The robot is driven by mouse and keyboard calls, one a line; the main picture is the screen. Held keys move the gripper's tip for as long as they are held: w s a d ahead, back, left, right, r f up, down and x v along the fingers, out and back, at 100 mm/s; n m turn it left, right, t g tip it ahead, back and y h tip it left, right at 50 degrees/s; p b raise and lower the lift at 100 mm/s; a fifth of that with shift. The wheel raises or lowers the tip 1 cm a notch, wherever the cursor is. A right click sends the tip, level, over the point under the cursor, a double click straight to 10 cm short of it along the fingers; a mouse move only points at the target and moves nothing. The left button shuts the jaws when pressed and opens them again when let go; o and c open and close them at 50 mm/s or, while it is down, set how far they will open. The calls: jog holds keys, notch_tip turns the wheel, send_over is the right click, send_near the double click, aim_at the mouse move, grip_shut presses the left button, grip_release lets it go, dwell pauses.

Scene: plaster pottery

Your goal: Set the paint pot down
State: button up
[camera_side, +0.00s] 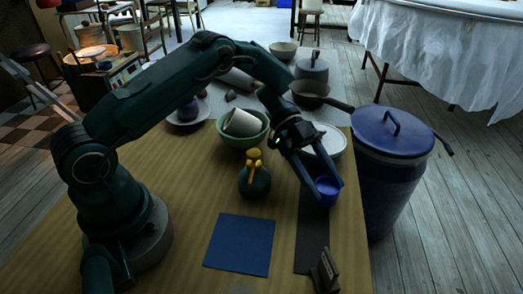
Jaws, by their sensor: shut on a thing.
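The paint pot (327,194) is a small blue cup at the right side of the wooden table. My gripper (327,184) points down and is shut on the paint pot. The pot appears over the dark strip (313,236) near the table's right edge. I cannot tell whether its bottom touches the strip or hangs just above it. A blue square mat (239,245) lies flat and bare to the left of the strip.
A dark green vase (254,182) with a yellow top stands left of the pot. A green bowl (243,141) holding a white cup is behind it. A small dark stand (325,271) is at the front. A large blue lidded bin (385,175) stands beyond the right edge.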

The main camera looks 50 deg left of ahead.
jog(key=shift+f, duration=0.55)
jog(key=o, duration=1.5)
jog(key=shift+c, duration=0.2)
